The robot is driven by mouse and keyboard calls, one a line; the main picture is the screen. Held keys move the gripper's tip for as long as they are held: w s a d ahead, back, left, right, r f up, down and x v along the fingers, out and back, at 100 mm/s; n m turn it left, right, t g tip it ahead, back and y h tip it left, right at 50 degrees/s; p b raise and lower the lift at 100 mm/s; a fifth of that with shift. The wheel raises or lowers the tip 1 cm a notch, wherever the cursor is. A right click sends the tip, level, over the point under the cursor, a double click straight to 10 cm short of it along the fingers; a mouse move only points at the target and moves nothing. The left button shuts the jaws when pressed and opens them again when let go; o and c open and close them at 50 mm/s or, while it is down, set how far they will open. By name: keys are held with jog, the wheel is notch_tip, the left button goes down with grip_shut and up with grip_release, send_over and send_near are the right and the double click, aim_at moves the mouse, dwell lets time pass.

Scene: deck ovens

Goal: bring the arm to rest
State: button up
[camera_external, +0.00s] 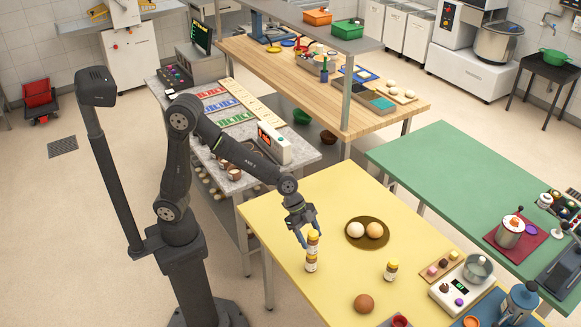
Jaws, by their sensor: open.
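My gripper (308,236) points down over the left part of the yellow table (285,210). Its jaws are open, with the fingers on either side of the top of a stack of small jars. The stack has an upper jar (313,240) and a lower jar (311,264), both with yellow and white bands, and it stands upright on the table. I cannot tell whether a finger touches the upper jar.
A dark round plate (353,239) with two round buns lies right of my gripper. Another small jar (391,270), a brown ball (364,303) and a white scale (456,296) are further right and nearer. A grey counter (292,170) stands behind on the left.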

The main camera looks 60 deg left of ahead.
aim_at(314, 233)
notch_tip(314, 233, up, 5)
jog(key=shift+f, duration=0.2)
jog(key=s+d+r, duration=0.3)
jog(key=s+r, duration=0.4)
jog(key=s, duration=0.4)
jog(key=w+d+f, duration=0.2)
jog(key=w+d, duration=0.5)
jog(key=d, duration=0.5)
jog(key=w+d+f, duration=0.3)
jog(key=w+d, duration=0.5)
jog(key=d, duration=0.5)
jog(key=shift+f+m, duration=0.25)
jog(key=shift+m, duration=0.15)
jog(key=shift+r, duration=0.1)
jog(key=s+a+r, duration=0.5)
jog(key=s+a, duration=0.2)
jog(key=a, duration=0.5)
